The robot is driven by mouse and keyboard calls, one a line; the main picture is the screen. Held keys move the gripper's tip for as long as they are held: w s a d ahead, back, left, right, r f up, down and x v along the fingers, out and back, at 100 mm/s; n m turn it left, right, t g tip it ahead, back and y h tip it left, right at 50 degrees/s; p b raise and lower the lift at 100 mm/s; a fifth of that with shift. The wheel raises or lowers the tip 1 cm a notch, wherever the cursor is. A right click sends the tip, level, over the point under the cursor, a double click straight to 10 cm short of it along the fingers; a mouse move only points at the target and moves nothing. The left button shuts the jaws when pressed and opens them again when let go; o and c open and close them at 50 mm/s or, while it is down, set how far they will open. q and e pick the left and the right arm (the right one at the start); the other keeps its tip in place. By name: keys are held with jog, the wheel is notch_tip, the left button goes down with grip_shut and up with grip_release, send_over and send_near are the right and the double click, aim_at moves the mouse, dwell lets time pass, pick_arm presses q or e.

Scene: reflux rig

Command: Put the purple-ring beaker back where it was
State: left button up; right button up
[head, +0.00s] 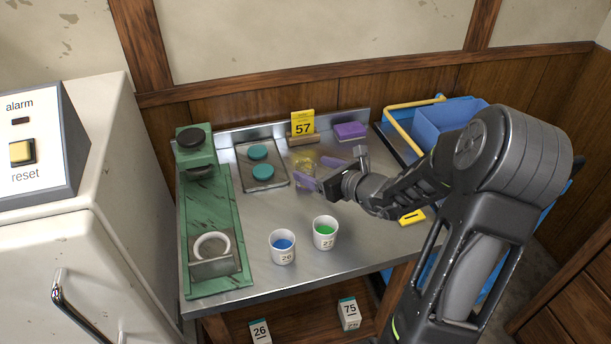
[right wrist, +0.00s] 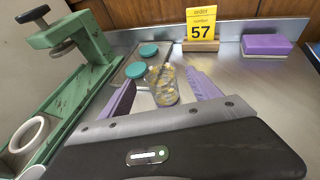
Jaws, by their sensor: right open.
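A clear glass vessel with yellow specks (head: 303,166) stands on the steel bench; it also shows in the right wrist view (right wrist: 163,86). Two white cups, one with blue contents (head: 283,252) and one with green (head: 325,240), stand nearer the front. My left gripper is out of view.
A green stand (head: 231,240) with a white ring (head: 212,240) is at the left. A tray with two teal discs (head: 262,172), a yellow 57 sign (head: 302,123) and a purple block (head: 350,130) are at the back. Blue bins (head: 440,115) stand at the right.

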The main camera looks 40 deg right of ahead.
jog(key=x, duration=0.3)
dwell(0.5)
grip_shut()
notch_tip(320, 180, up, 10)
jog(key=p, duration=0.1)
dwell(1.0)
dwell(0.5)
